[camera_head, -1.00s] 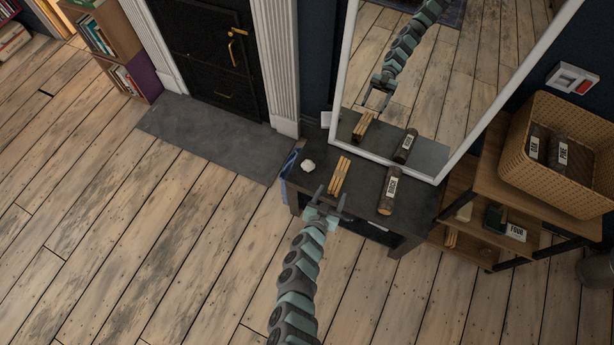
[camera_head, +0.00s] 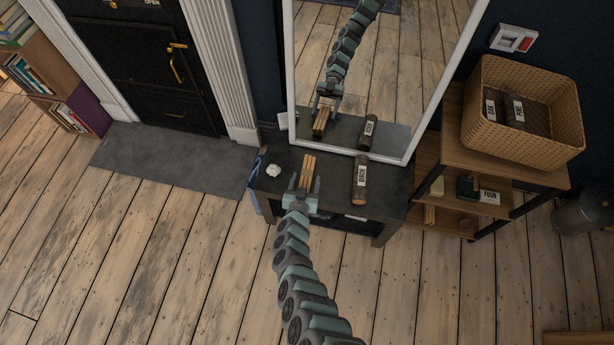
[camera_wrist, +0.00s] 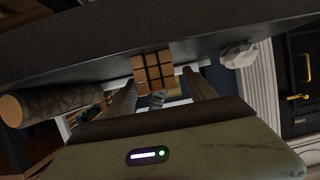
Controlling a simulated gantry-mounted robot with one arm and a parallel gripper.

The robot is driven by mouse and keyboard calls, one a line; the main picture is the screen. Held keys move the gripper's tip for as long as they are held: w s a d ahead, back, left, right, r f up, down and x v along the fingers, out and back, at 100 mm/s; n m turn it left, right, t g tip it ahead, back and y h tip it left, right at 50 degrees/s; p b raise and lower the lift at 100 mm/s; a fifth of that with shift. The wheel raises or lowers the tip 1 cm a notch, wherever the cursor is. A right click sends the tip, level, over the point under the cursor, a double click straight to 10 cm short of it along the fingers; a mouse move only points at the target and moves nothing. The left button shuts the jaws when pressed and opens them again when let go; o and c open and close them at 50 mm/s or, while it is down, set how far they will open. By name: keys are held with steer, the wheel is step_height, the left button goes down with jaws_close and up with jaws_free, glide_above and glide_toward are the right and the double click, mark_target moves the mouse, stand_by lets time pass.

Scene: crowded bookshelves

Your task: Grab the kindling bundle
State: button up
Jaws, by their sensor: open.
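The kindling bundle (camera_head: 309,171), a small stack of pale wood sticks, lies on the dark table (camera_head: 285,186) in front of the mirror. My gripper (camera_head: 304,184) is open at the bundle's near end, with a finger to each side of it in the head view. In the wrist view the square stick ends of the bundle (camera_wrist: 153,71) show between and beyond my two fingers (camera_wrist: 160,100). I cannot tell whether the fingers touch it.
A labelled log (camera_head: 359,180) lies right of the bundle, and a crumpled white lump (camera_head: 273,171) lies left. The white-framed mirror (camera_head: 412,152) stands behind. A shelf with a wicker basket (camera_head: 540,150) is at the right. Wood floor (camera_head: 150,260) is clear at the left.

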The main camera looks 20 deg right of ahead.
mark_target(307, 175)
steer(key=b+x, duration=0.2)
steer(key=x, duration=0.1)
steer(key=shift+w+f, duration=0.1)
steer(key=shift+f, duration=0.1)
steer(key=shift+w+d+r, duration=0.1)
steer(key=shift+w+d, duration=0.05)
steer(key=shift+w, duration=0.05)
steer(key=shift+c, duration=0.2)
jaws_close()
